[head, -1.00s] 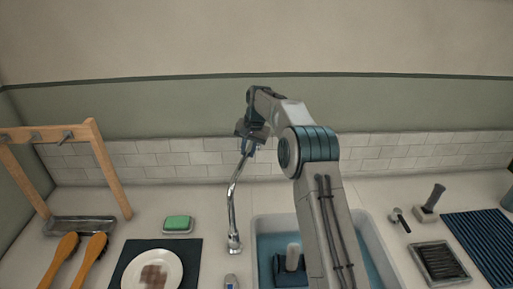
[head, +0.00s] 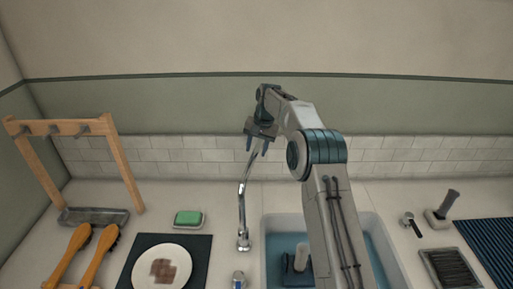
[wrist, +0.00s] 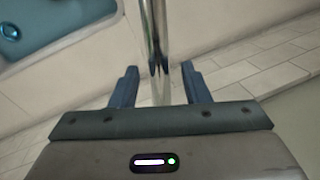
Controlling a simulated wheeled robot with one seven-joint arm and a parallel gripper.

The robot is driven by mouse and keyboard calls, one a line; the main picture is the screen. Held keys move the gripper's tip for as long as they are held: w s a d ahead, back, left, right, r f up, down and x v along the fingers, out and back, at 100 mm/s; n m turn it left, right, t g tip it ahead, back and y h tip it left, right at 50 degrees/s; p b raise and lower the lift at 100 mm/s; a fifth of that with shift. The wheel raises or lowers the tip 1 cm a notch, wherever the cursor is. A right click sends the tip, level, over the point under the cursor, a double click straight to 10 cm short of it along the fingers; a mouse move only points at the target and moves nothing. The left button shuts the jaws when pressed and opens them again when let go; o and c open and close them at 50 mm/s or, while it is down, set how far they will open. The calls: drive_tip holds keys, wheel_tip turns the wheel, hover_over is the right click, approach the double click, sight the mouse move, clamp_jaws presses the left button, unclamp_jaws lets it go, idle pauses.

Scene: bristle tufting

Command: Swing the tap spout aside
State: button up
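The chrome tap (head: 243,205) stands at the left rim of the sink, its curved spout rising toward my gripper in the head view. My gripper (head: 257,146) is at the upper end of the spout, pointing down. In the wrist view the two blue fingers of my gripper (wrist: 160,85) are spread apart, with the shiny spout (wrist: 153,40) running between them. A gap shows on each side of the spout, so the fingers do not appear closed on it. The spout's tip is hidden behind my gripper in the head view.
The sink (head: 268,235) holds blue water and a dark block with a pale knob (head: 300,257). Left are a green sponge (head: 188,217), a stained plate (head: 150,262) on a dark mat, wooden brushes (head: 95,255) and a wooden rack (head: 125,165). A tiled wall (head: 200,155) stands close behind.

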wheel_tip(320, 180, up, 14)
drive_tip(key=d, duration=0.2)
drive_tip(key=shift+s+d+f, duration=0.25)
drive_tip(key=shift+s+d, duration=0.05)
drive_tip(key=shift+s, duration=0.05)
idle(0.3)
drive_tip(key=s+d+r+n+t+h+b, duration=0.1)
drive_tip(key=s+d+r+b, duration=0.15)
drive_tip(key=s, duration=0.75)
drive_tip(key=s+d+r+n+t+b, duration=0.1)
drive_tip(key=s+d+r, duration=0.25)
drive_tip(key=s, duration=0.55)
drive_tip(key=s+d+f+b, duration=0.1)
drive_tip(key=s+d+f, duration=0.1)
drive_tip(key=s+f, duration=0.3)
drive_tip(key=s+d+f+b, duration=0.1)
drive_tip(key=s+f, duration=0.4)
drive_tip(key=s, duration=0.7)
drive_tip(key=s+d+f+t+h+b, duration=0.1)
drive_tip(key=s+d+f, duration=0.2)
drive_tip(key=s+f, duration=0.2)
drive_tip(key=s, duration=0.3)
drive_tip(key=shift+s+d+n, duration=0.15)
drive_tip(key=shift+s+n, duration=0.2)
drive_tip(key=shift+n, duration=0.05)
